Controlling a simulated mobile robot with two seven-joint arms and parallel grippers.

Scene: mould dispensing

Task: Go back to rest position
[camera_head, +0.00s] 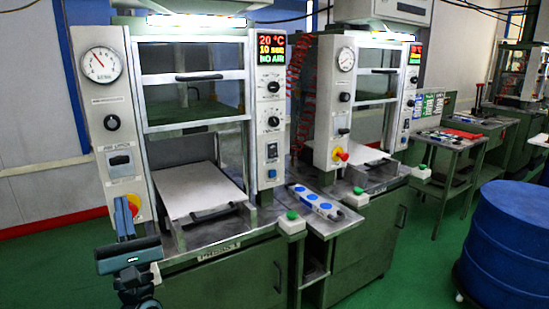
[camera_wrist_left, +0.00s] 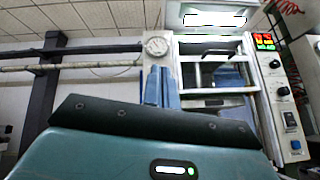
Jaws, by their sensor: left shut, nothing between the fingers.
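My left gripper (camera_head: 123,204) is at the lower left of the head view, with its blue fingers pointing up. The fingers are together and empty. They stand in front of the left press's (camera_head: 133,130) front left corner, over the red and yellow knob. Whether they touch it I cannot tell. In the left wrist view the closed blue fingers (camera_wrist_left: 160,72) rise behind the dark gripper body, with the press gauge (camera_wrist_left: 157,46) behind them. My right gripper is not in view.
The press has a pale plate (camera_head: 200,188) with a black handle on its bed. A second press (camera_head: 325,100) stands to the right, with a narrow side table (camera_head: 335,227) between. A blue drum (camera_head: 505,240) is at the lower right. Green floor (camera_head: 50,275) is clear at the left.

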